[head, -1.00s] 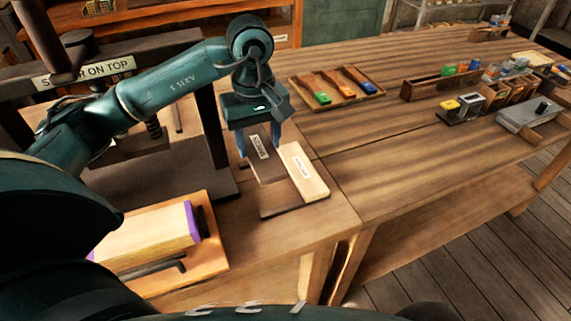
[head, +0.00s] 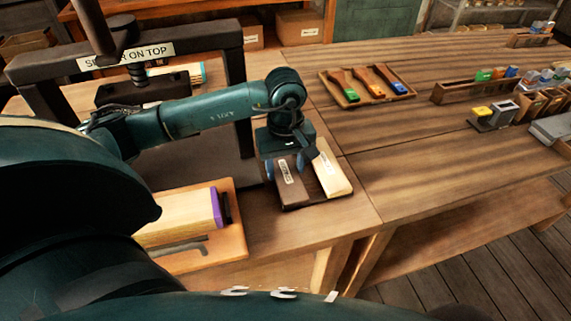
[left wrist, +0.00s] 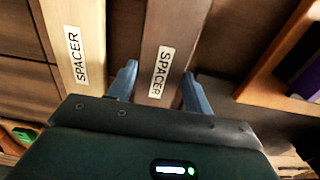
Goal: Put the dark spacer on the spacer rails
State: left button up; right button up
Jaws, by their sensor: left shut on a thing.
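The dark spacer (head: 294,195) is a dark brown bar with a white SPACER label. My left gripper (head: 284,167) is shut on it, with one blue finger on each side. The left wrist view shows the dark spacer (left wrist: 174,28) between the fingers (left wrist: 159,87). It lies close beside a pale spacer (head: 331,176), roughly parallel to it. A dark strip (head: 318,202), apparently part of the spacer rails, shows at their near ends; the rest is covered. I cannot tell whether the dark spacer rests fully on the rails. My right gripper is out of view.
The dark press frame (head: 236,100) stands left of the spacers. In front of it, a wooden board (head: 235,240) holds a pale block with a purple end (head: 180,220). A tray (head: 408,92) of coloured-ended tools lies behind.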

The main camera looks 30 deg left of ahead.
aim_at(285, 172)
pick_arm(q)
jog(key=o, duration=0.7)
jog(key=shift+f, duration=0.1)
jog(key=o, duration=0.3)
notch_tip(285, 172, up, 8)
jog(key=shift+f, duration=0.1)
jog(key=shift+s, duration=0.1)
